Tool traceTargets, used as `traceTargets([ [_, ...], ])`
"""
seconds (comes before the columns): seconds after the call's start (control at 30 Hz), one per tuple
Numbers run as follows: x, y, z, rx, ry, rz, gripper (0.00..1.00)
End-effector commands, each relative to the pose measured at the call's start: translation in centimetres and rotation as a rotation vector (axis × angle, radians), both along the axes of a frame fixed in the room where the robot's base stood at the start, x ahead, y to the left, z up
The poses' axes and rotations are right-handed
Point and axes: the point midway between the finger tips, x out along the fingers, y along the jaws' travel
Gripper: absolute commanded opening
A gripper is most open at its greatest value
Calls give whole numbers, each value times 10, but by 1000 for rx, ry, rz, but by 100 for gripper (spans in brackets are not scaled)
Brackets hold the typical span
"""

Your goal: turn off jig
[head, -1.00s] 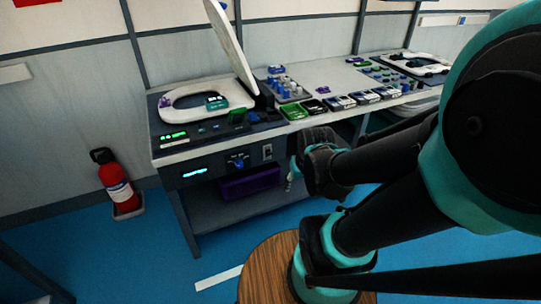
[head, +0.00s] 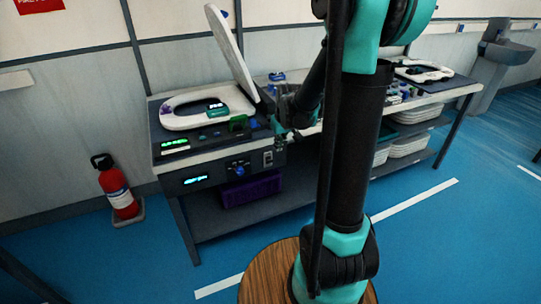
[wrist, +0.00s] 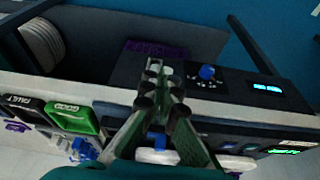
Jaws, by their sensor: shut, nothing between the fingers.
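The jig (head: 160,153) is a dark bench unit with a white toilet seat (head: 180,122) on top, its lid raised. Its front panel has a lit cyan display (head: 196,180), a blue knob (head: 239,171) and a pale switch plate (head: 268,158). A green readout (head: 174,143) glows on top. In the wrist view the blue knob (wrist: 207,72) and cyan display (wrist: 267,88) lie right of my gripper (wrist: 160,80). My gripper (head: 287,138) is shut and empty at the panel's right end, close to the switch plate; its fingers partly hide that area in the wrist view. Contact is unclear.
Green GOOD (wrist: 68,117) and dark FAULT (wrist: 18,97) trays sit on the bench top. A purple bin (head: 250,190) is on the shelf below. A fire extinguisher (head: 117,187) stands on the floor at left. The blue floor in front is open.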

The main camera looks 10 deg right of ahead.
Motion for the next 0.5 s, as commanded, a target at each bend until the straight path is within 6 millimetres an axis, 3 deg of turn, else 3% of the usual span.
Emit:
traceTargets([
  [0.03,15,2,-3,0,3,12,0],
  [0.2,47,7,-12,-1,10,43,0],
  [0.5,66,10,-19,-1,15,63,0],
])
